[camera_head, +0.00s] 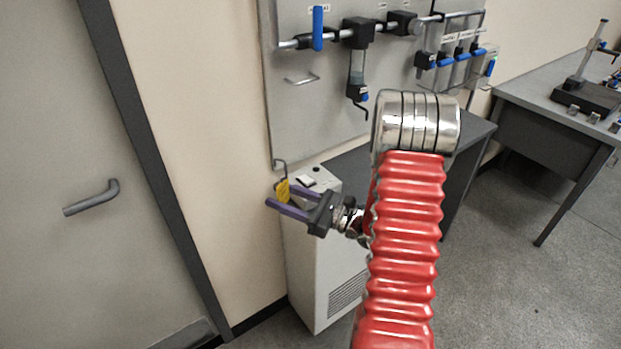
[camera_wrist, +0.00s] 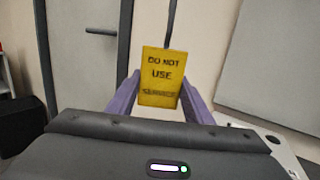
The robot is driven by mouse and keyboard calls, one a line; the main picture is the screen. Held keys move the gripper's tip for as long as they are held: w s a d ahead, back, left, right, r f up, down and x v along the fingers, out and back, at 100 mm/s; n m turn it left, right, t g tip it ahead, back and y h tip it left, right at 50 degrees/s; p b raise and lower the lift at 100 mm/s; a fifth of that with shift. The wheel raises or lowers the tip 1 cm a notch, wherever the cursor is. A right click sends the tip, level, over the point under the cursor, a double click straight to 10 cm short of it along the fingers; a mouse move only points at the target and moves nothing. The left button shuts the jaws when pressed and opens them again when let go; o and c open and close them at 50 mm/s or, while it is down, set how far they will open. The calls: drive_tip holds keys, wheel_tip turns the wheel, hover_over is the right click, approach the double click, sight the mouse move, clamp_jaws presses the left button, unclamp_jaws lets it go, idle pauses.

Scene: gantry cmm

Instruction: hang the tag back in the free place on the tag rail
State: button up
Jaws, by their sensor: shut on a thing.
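My gripper (camera_head: 279,195) has purple fingers and is shut on a yellow tag (camera_head: 282,190). In the wrist view the tag (camera_wrist: 161,66) stands nearly upright between the fingertips. It faces the camera and reads "DO NOT USE", with a fainter line below. A thin dark stem rises from its top in the wrist view. In the head view a grey hook shape (camera_head: 280,164) shows just above the tag, in front of the panel's lower left corner. I cannot tell for sure which bar is the tag rail or where its free place is.
A grey wall panel (camera_head: 290,120) carries a pipe with valves, a blue lever (camera_head: 318,28) and a small bar (camera_head: 302,79). Several blue-handled parts (camera_head: 461,57) hang at its right. A white cabinet (camera_head: 312,265) stands below my gripper. A door (camera_head: 75,130) is at left.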

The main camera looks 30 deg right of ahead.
drive_tip(key=a+f+n+g+y, duration=0.2)
drive_tip(key=a+f, duration=0.3)
drive_tip(key=a, duration=0.3)
drive_tip(key=w+a+f+n+g+y, duration=0.1)
drive_tip(key=a+f+n+g+y, duration=0.1)
drive_tip(key=a+f, duration=0.4)
drive_tip(key=shift+a+f+g+y, duration=0.2)
drive_tip(key=shift+a+g+y, duration=0.1)
drive_tip(key=shift+a+y, duration=0.5)
drive_tip(key=shift+s, duration=0.15)
